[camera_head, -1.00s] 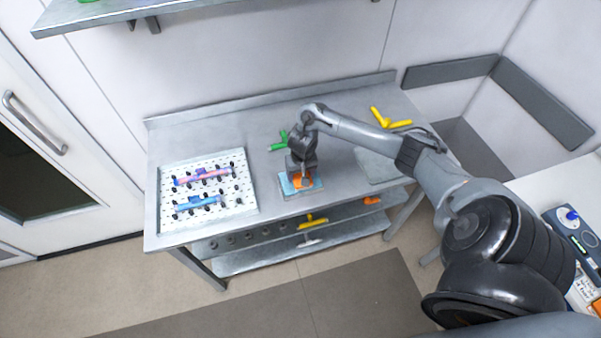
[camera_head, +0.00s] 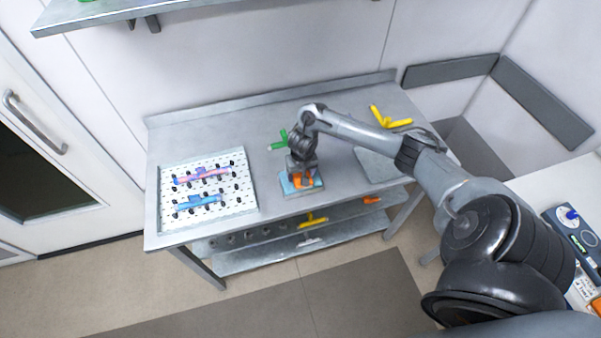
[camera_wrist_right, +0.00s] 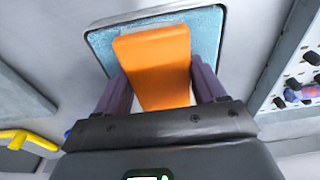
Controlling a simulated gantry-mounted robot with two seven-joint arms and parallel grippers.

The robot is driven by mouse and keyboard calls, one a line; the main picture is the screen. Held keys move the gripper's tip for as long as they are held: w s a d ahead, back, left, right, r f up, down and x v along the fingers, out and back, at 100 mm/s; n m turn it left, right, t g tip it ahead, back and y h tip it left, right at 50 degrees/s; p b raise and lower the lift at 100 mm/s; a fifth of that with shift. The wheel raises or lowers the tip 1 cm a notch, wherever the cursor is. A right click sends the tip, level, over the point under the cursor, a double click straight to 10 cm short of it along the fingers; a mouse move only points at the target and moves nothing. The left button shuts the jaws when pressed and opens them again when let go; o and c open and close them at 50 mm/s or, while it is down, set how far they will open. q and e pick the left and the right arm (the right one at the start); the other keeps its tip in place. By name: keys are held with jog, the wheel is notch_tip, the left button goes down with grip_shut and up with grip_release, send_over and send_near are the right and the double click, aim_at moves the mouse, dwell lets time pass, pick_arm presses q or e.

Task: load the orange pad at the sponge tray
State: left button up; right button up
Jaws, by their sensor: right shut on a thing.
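In the head view the orange pad (camera_head: 303,182) is partly hidden by the gripper. My left gripper is not in view.
A green piece (camera_head: 279,141) lies behind the gripper, a yellow piece (camera_head: 390,121) at the right rear. A grey plate (camera_head: 372,165) lies right of the tray. The bench's left rear is clear.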

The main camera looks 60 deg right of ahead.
aim_at(300, 174)
dwell(0.7)
jog(key=shift+p, duration=0.45)
dwell(0.4)
jog(key=shift+f, duration=0.15)
dwell(0.5)
notch_tip(300, 174, up, 2)
jog(key=p, duration=0.3)
notch_tip(300, 174, up, 5)
jog(key=p, duration=0.6)
jog(key=shift+p, duration=0.5)
